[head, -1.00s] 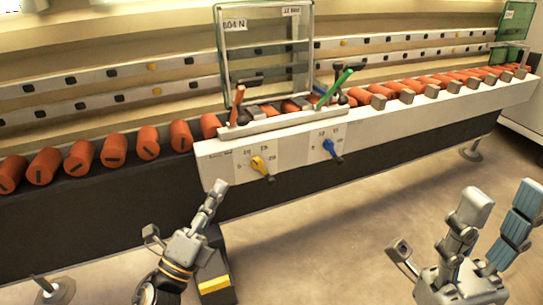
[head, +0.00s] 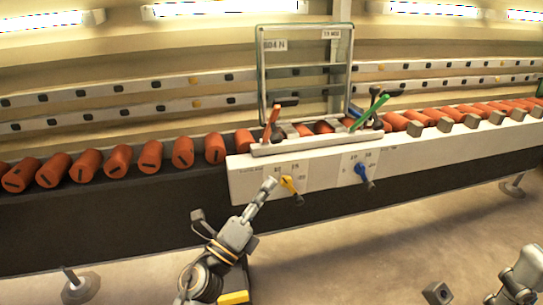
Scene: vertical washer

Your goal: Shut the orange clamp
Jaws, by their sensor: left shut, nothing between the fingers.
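The orange clamp (head: 271,124) is a slim orange lever with a black grip at its top. It stands nearly upright, leaning slightly, at the left end of the white ledge below the glass panel. My left gripper (head: 269,184) is shut and empty. Its tip is below the orange clamp, in front of the white control panel and just left of the yellow knob. I cannot tell whether it touches the panel.
A green lever (head: 371,112) leans right on the same ledge. The white control panel (head: 326,177) carries a yellow knob (head: 288,184) and a blue knob (head: 361,171). A glass panel (head: 305,75) stands behind. Orange rollers (head: 117,158) line both sides.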

